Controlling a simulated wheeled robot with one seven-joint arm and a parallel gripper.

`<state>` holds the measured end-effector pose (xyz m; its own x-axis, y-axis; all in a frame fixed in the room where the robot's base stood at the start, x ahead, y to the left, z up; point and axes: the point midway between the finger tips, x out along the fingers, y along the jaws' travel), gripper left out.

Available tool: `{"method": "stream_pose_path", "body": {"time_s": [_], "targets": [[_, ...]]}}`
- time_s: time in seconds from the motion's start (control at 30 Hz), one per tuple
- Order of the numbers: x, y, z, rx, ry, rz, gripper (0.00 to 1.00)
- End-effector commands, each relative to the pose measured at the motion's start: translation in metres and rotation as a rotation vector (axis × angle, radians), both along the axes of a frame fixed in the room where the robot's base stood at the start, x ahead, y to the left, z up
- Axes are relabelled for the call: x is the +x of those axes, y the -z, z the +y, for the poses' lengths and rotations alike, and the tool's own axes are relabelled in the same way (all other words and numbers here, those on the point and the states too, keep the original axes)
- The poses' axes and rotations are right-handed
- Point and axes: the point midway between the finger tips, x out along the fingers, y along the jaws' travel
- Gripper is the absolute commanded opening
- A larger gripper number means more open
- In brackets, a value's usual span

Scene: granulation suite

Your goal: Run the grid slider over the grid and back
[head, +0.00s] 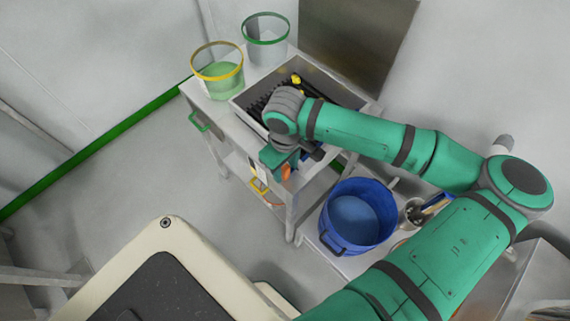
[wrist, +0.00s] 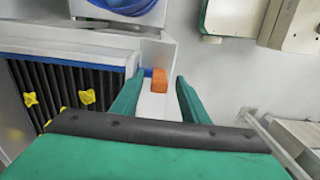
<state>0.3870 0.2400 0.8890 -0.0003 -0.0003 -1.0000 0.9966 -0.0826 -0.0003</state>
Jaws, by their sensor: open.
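The grid (wrist: 75,72) is a row of black bars with several yellow pieces on it, set in a pale metal tray at the left of the wrist view. In the head view the grid (head: 257,106) lies in the tray on the cart, partly hidden by my arm. An orange block (wrist: 160,82), which looks like the slider's handle, sits beside the grid's right side. It also shows in the head view (head: 286,172). My gripper (wrist: 161,77) is open, its green fingers on either side of the orange block. Whether they touch it I cannot tell.
A yellow-rimmed bucket (head: 217,71) and a green-rimmed bucket (head: 266,38) stand on the cart (head: 206,99) behind the tray. A blue tub (head: 357,216) stands low to the right of the cart. Open floor lies left of the cart.

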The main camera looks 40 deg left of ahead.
Motion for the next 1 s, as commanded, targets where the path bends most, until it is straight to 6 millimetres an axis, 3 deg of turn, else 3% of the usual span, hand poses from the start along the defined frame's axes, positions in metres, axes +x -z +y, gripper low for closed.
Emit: {"method": "stream_pose_path", "body": {"time_s": [0.17, 0.33, 0.37, 0.57, 1.0], "targets": [[0.0, 0.0, 0.0, 0.0, 0.0, 0.0, 0.41], [0.0, 0.0, 0.001, 0.0, -0.002, -0.001, 0.02], [0.0, 0.0, 0.001, 0.001, -0.002, -0.001, 0.0], [0.0, 0.0, 0.005, 0.0, -0.005, -0.003, 0.0], [0.002, -0.001, 0.033, 0.001, -0.003, -0.002, 0.0]]}}
